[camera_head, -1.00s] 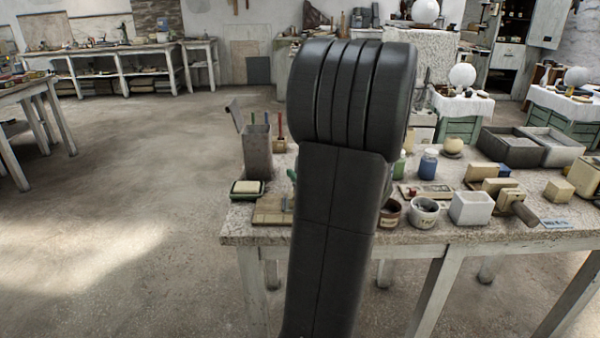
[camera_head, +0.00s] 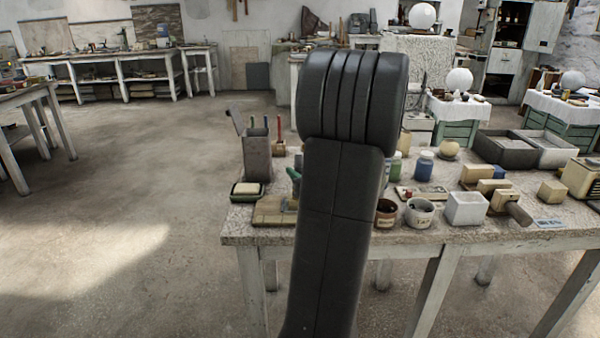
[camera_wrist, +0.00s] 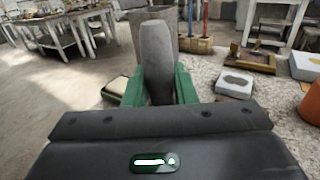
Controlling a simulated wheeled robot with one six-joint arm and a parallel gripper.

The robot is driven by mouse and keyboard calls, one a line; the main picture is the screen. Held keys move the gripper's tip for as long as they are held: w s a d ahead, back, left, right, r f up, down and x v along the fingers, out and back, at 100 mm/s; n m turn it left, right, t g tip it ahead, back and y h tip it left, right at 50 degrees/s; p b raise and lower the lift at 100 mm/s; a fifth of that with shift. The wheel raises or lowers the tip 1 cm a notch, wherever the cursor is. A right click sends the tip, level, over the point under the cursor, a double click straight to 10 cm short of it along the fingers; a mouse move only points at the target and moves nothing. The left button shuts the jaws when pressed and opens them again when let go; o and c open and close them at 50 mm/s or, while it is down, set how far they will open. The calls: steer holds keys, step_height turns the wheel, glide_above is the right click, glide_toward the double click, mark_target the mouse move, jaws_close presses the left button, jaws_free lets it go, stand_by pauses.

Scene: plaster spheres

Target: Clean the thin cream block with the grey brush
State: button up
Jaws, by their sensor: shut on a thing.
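My gripper (camera_wrist: 159,84) has green fingers closed on a smooth grey tapered thing (camera_wrist: 157,50), which stands up between them; I take it for the grey brush, though no bristles show. In the head view only a bit of green (camera_head: 294,174) shows beside my dark arm, which hides the rest. Several cream blocks stand on the right of the table, among them one (camera_head: 476,174) at the back and a separate one (camera_head: 551,191). A cream slab lies in a dark green dish (camera_head: 247,190) at the left. I cannot tell which is the thin cream block.
A brown pot (camera_head: 387,212), a white mug (camera_head: 419,213) and a white square container (camera_head: 466,208) line the front. Open floor lies left.

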mark_target(299, 158)
steer(key=shift+w+r, duration=0.5)
steer(key=shift+r, duration=0.3)
steer(key=shift+s+r+p, duration=0.2)
steer(key=shift+r+p, duration=0.1)
steer(key=shift+p, duration=0.1)
steer(key=shift+w+a+f, duration=0.1)
steer(key=shift+f, duration=0.05)
steer(key=shift+s+f, duration=0.1)
steer(key=shift+s, duration=0.1)
steer(key=shift+r, duration=0.2)
steer(key=shift+s+r+p, duration=0.1)
steer(key=shift+r+p, duration=0.85)
steer(key=shift+r, duration=0.05)
